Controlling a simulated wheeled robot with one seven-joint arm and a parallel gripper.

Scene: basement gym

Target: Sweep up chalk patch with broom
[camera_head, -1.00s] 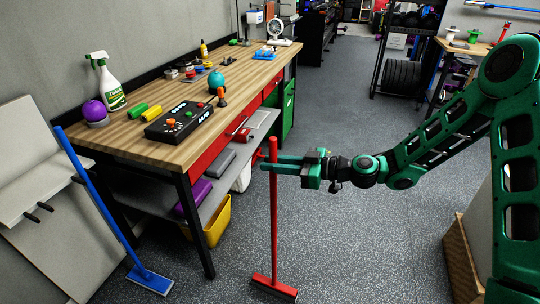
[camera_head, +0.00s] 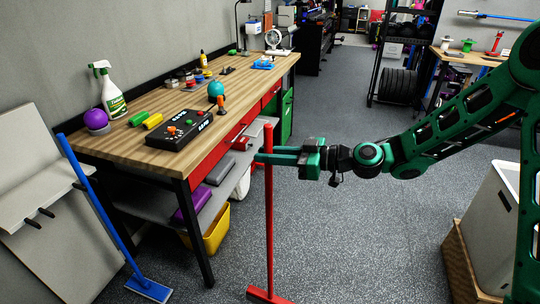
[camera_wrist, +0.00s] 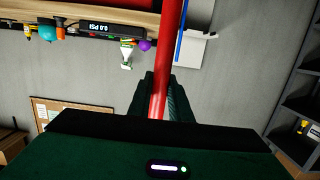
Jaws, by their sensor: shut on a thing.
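A red broom (camera_head: 269,215) stands nearly upright, its head (camera_head: 268,295) low at the bottom edge of the head view. My gripper (camera_head: 272,157) is shut on the upper part of its handle. In the wrist view the red handle (camera_wrist: 170,50) runs up between my dark fingers (camera_wrist: 158,95). A blue broom (camera_head: 100,208) leans at the left, with its flat head (camera_head: 149,289) on the floor. I cannot make out a chalk patch in either view.
A wooden workbench (camera_head: 150,155) with a spray bottle (camera_head: 110,92) and a black control box (camera_head: 179,129) stands left of my gripper. A yellow bin (camera_head: 208,232) sits beneath it. A wooden crate (camera_head: 458,262) is at lower right. Speckled floor (camera_head: 350,225) is clear between.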

